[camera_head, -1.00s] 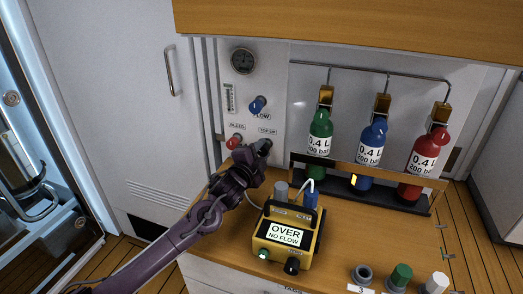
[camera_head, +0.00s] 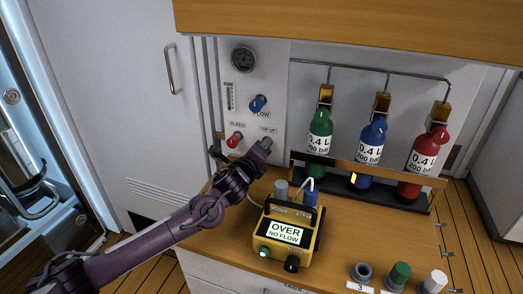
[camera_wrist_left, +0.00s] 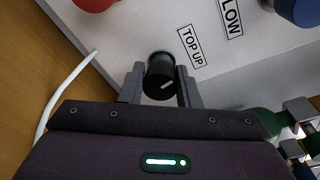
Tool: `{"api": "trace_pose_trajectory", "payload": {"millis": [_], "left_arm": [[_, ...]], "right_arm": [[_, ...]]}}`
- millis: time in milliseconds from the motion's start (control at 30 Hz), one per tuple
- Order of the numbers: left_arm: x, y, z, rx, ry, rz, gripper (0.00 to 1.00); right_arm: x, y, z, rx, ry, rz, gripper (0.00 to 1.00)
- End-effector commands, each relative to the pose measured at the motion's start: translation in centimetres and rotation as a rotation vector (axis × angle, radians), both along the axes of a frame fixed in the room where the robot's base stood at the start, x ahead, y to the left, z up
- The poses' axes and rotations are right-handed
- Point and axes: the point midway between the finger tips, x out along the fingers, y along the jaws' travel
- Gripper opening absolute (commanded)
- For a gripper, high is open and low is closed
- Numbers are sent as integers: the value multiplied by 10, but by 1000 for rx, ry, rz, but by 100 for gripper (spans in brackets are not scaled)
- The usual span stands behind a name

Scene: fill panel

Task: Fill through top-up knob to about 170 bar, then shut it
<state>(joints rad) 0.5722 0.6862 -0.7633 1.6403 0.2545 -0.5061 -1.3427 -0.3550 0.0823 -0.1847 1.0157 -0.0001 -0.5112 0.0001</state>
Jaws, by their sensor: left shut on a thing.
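The black top-up knob (camera_wrist_left: 160,78) sits on the white panel beside its TOP UP label in the left wrist view. It has a pale mark on its face. My left gripper (camera_wrist_left: 160,88) is shut on this knob, with one finger on each side. In the head view my left gripper (camera_head: 262,146) reaches the panel under the TOP-UP label and mostly hides the knob. The round pressure gauge (camera_head: 244,59) is at the top of the panel; its reading is too small to tell. My right gripper is not in view.
The blue FLOW knob (camera_head: 258,103) and red BLEED knob (camera_head: 234,140) are close by. A yellow meter (camera_head: 288,235) reads "OVER NO FLOW". Green (camera_head: 320,135), blue (camera_head: 372,142) and red (camera_head: 423,154) bottles stand in a rack. Several caps stand at the front right.

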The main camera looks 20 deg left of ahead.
Motion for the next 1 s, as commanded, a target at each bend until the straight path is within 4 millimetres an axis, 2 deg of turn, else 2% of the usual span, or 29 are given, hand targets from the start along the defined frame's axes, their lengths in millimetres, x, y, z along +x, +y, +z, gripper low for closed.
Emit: {"api": "trace_pose_trajectory", "payload": {"millis": [133,400,967,1000], "left_arm": [[0,0,0,93,-5,1,7],[0,0,0,193,-7,0,7],[0,-1,0,222,-7,-1,7],[0,-1,0,222,-7,-1,34]], "right_arm": [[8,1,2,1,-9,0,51],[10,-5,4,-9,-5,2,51],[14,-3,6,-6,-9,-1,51],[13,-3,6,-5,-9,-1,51]]}}
